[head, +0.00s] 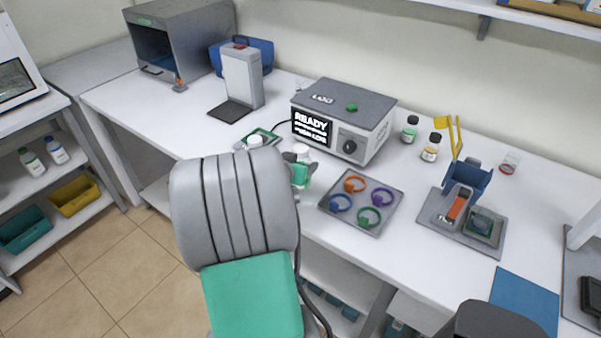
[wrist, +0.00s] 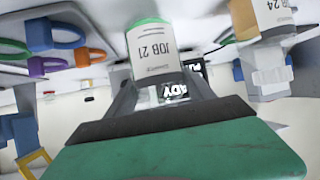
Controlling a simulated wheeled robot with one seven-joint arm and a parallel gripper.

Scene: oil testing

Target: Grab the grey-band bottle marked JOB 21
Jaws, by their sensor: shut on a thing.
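The bottle labelled JOB 21 (wrist: 155,55) is between the fingers of my gripper (wrist: 160,92) in the wrist view, which looks upside down.
The READY tester box (head: 345,115) stands just behind the held bottle. A grey tray (head: 335,213) with coloured rings lies to the right. Further right are two small bottles (head: 409,130) and a grey base (head: 440,225) with a blue holder.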

